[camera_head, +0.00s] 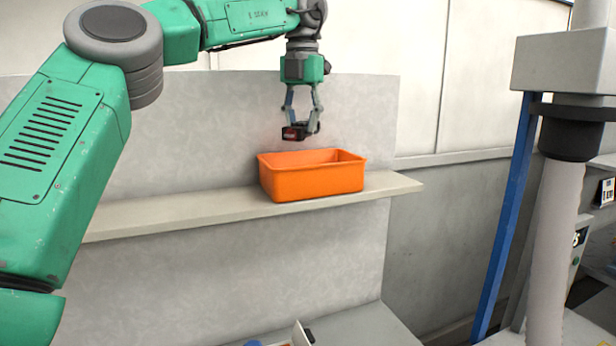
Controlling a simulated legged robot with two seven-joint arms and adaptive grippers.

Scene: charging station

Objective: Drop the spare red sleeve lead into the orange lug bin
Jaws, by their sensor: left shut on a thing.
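The orange lug bin (315,184) stands upright on a narrow shelf, with its open top facing up. My left gripper (301,128) points down just above the bin's back part and is shut on a small dark piece with a red mark, which looks like the red sleeve lead (294,133). The held piece is apart from the bin and sits a little above its rim. The bin's floor is hidden by its front wall. My right gripper is not in the view.
The shelf (170,216) runs along a grey panel (205,130), with free room left of the bin. A blue post (505,220) and a thick pale column (555,240) stand at the right. A partly cut-off white object (298,336) lies at the bottom edge.

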